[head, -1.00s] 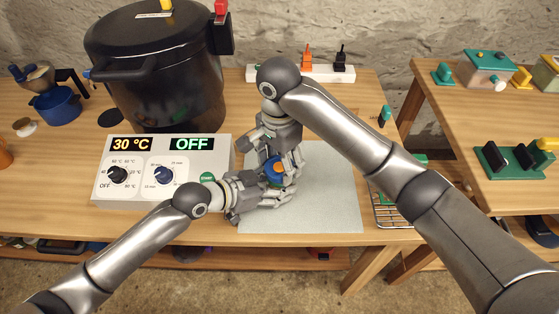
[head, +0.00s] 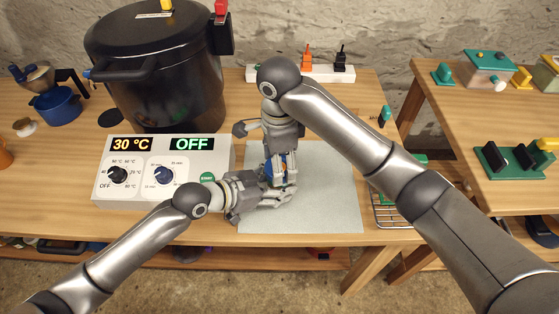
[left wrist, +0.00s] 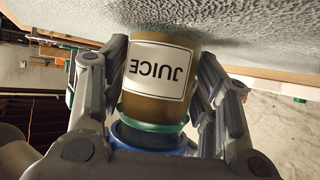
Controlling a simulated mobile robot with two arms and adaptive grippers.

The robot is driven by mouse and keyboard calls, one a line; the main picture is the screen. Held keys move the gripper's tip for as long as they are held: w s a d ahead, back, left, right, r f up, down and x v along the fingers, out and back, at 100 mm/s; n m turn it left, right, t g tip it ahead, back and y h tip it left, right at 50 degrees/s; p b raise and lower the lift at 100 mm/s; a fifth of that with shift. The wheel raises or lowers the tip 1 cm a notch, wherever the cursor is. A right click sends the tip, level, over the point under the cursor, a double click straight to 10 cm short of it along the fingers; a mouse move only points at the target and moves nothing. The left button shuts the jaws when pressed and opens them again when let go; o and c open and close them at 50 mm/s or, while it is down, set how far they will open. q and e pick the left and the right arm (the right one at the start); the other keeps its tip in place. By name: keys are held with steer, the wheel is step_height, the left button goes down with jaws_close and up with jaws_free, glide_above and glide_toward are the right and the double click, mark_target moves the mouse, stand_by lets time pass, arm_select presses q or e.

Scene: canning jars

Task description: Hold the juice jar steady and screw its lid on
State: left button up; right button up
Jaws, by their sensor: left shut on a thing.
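The juice jar (left wrist: 158,80) is brownish with a white JUICE label and appears inverted in the left wrist view. A green band (left wrist: 150,128) and the blue lid (left wrist: 150,142) show at its mouth end. My left gripper (head: 268,197) is shut on the jar, its fingers on both sides of it above the mat. My right gripper (head: 279,172) comes down from above, over the lid end. Only a little blue shows between its fingers in the head view, so whether they grip the lid is hidden.
A pale grey mat (head: 335,210) lies under the hands. A control box (head: 140,187) reading 30 °C and OFF stands to the left, with a large black pot (head: 160,75) behind. A power strip (head: 325,73) is at the back. A wire rack (head: 385,212) is right of the mat.

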arm_select(q)
steer(key=shift+a+f, duration=0.15)
steer(key=shift+f, duration=0.1)
arm_select(e)
steer(key=shift+r+m, duration=0.15)
steer(key=shift+m, duration=0.65)
arm_select(q)
steer(key=shift+s, duration=0.1)
arm_select(e)
steer(key=o, duration=1)
steer(key=shift+c, duration=0.2)
steer(key=shift+o, duration=1.2)
arm_select(q)
steer(key=shift+r, duration=0.1)
steer(key=shift+d+r, duration=0.15)
steer(key=shift+d, duration=0.05)
arm_select(e)
step_height(320, 180, up, 12)
arm_select(q)
steer(key=o, duration=1)
steer(key=shift+o, duration=0.2)
